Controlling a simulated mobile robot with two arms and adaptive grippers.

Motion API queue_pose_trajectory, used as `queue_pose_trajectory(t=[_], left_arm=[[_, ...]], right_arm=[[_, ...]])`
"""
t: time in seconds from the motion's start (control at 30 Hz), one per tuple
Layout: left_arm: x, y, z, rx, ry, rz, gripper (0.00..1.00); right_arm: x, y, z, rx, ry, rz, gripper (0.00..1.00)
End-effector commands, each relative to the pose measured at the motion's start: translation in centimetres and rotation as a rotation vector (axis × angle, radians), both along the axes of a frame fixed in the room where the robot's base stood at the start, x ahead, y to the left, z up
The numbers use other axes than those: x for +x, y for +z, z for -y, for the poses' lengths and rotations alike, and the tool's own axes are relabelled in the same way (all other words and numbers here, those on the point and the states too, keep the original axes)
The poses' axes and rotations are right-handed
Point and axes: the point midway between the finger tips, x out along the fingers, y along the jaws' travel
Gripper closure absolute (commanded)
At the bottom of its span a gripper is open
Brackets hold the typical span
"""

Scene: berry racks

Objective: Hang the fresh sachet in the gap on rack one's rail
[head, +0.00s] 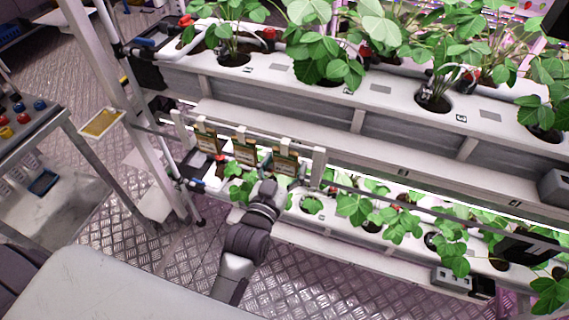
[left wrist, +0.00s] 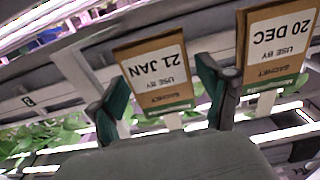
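Three brown sachets hang in a row on the rail (head: 370,190) of the rack: a left one (head: 207,141), a middle one (head: 245,152) and a right one (head: 286,162). My left gripper (head: 271,180) is at the right sachet. In the left wrist view, a sachet labelled 21 JAN (left wrist: 155,70) appears upside down, in front of a white post, between the fingers of my left gripper (left wrist: 163,85). The fingers are spread, with narrow gaps visible at its edges. A 20 DEC sachet (left wrist: 276,45) hangs beside it. My right gripper is out of view.
White posts (head: 318,166) stand along the rail. Plants grow in the upper trough (head: 300,75) and in a lower row (head: 310,204). A small tray (head: 102,123) with a yellowish content is at left, near a side table with coloured knobs (head: 22,118).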

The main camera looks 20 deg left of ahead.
Motion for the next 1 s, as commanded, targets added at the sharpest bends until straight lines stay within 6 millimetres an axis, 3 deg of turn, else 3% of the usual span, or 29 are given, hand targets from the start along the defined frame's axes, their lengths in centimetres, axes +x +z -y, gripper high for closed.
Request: queue_pose_trajectory(t=[0.33,0.47,0.8,1.0], left_arm=[[-0.1,0.0,0.0,0.000,0.000,0.000,0.10],[-1.0,-0.1,0.0,0.001,0.000,-0.002,0.10],[-7.8,-0.1,-0.3,0.001,0.000,-0.004,0.10],[-10.9,-0.1,-0.4,0.000,-0.001,-0.002,0.10]], right_arm=[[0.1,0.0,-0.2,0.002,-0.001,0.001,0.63],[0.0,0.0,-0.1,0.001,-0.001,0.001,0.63],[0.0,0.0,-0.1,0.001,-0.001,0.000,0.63],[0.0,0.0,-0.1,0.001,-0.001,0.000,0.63]])
